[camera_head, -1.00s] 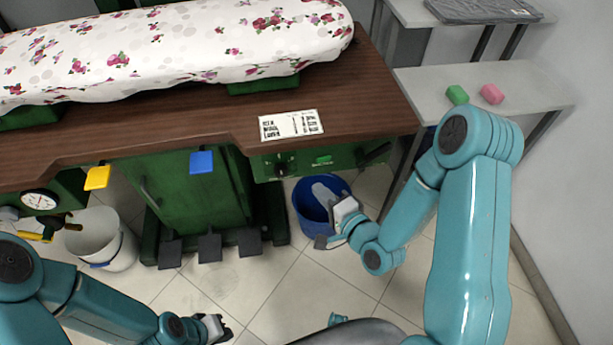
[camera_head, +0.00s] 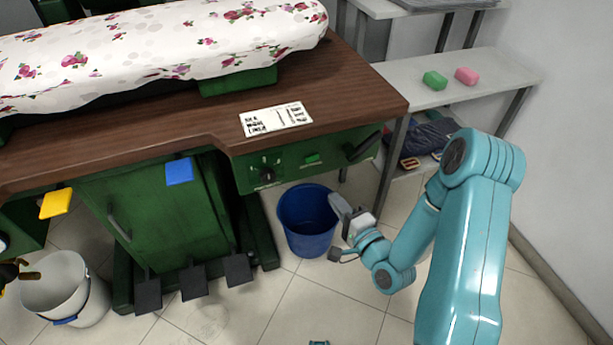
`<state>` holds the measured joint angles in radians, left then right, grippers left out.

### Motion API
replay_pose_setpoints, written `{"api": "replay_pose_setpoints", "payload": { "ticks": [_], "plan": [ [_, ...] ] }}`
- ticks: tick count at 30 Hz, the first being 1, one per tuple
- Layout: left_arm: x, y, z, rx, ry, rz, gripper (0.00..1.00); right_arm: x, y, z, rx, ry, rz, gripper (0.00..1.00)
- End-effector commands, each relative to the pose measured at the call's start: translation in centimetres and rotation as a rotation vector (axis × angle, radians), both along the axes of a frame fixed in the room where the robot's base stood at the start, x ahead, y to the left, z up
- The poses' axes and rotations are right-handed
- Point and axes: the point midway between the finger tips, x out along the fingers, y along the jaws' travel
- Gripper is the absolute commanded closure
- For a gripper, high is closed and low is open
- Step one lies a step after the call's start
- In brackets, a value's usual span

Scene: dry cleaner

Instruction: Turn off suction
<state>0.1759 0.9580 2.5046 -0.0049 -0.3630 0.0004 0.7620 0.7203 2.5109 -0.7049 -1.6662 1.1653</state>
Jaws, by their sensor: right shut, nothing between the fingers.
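The green ironing table's control panel (camera_head: 310,160) sits under the wooden top. It carries a black round knob (camera_head: 267,174), a small green switch (camera_head: 311,158) and a black handle (camera_head: 363,147) at its right end. The lettering by the controls is too small to read. My right gripper (camera_head: 341,207) is shut and empty, pointing up and left. In the picture it is below and right of the switch, apart from the panel, overlapping the right edge of a blue bucket.
The blue bucket (camera_head: 307,222) stands on the floor below the panel. A grey shelf (camera_head: 500,80) holds green (camera_head: 435,80) and pink (camera_head: 467,75) blocks. Black pedals (camera_head: 193,280) and a white bucket (camera_head: 63,289) are at lower left. Tiled floor in front is open.

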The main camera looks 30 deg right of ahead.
Motion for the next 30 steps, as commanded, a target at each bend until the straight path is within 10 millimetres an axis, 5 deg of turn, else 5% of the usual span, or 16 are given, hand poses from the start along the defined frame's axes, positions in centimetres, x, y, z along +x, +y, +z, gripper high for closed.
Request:
{"api": "replay_pose_setpoints", "payload": {
  "ticks": [16,30],
  "plan": [
    [0.0,0.0,-0.5,0.000,0.000,0.000,1.00,0.4,-0.4,-0.7,-0.003,0.004,-0.011,1.00],
    [0.0,0.0,-1.1,0.000,0.000,0.000,1.00,9.7,-0.9,-0.7,-0.004,0.000,-0.010,1.00]
  ]
}}
